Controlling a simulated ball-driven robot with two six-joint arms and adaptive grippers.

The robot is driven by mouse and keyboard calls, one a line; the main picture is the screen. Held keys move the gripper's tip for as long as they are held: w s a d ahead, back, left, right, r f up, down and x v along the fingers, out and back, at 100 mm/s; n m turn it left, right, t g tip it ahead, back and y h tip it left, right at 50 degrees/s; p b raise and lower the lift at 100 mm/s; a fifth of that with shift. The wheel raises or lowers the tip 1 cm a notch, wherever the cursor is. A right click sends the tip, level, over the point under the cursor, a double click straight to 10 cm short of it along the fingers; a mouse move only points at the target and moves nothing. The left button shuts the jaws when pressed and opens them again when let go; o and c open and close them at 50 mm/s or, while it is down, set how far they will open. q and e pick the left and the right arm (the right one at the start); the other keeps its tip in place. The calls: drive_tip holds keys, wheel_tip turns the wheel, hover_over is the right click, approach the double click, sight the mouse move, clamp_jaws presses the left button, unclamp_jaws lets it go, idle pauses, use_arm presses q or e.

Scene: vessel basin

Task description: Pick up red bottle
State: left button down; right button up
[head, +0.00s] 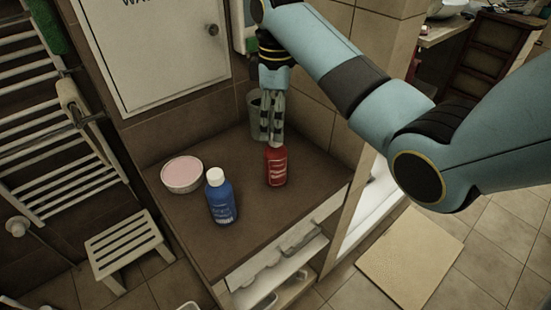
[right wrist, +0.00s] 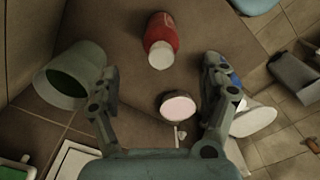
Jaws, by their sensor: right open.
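The red bottle (head: 277,168) stands upright on the brown counter, and its top is partly covered by my right gripper (head: 271,138) in the head view. In the right wrist view, the red bottle (right wrist: 163,32) shows its pale cap towards the camera, beyond and between the fingers of my right gripper (right wrist: 160,82). That gripper is open, pointing down, with nothing between its fingers. I cannot tell whether a finger touches the bottle. My left gripper is not in view.
A blue bottle (head: 221,198) with a white cap and a pink-topped bowl (head: 182,173) stand left of the red bottle. A grey-green cup (head: 257,112) stands behind the gripper, near the wall. The counter's front right part is clear. A stool (head: 125,240) stands on the floor.

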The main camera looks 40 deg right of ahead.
sight(276, 151)
wheel_tip(276, 151, down, 4)
drive_tip(key=shift+s+f, duration=0.1)
wheel_tip(276, 151, down, 6)
drive_tip(key=shift+a+r+p, duration=0.1)
drive_tip(key=shift+r+p, duration=0.1)
drive_tip(key=shift+p, duration=0.35)
drive_tip(key=c, duration=1.4)
drive_tip(key=shift+r, duration=0.1)
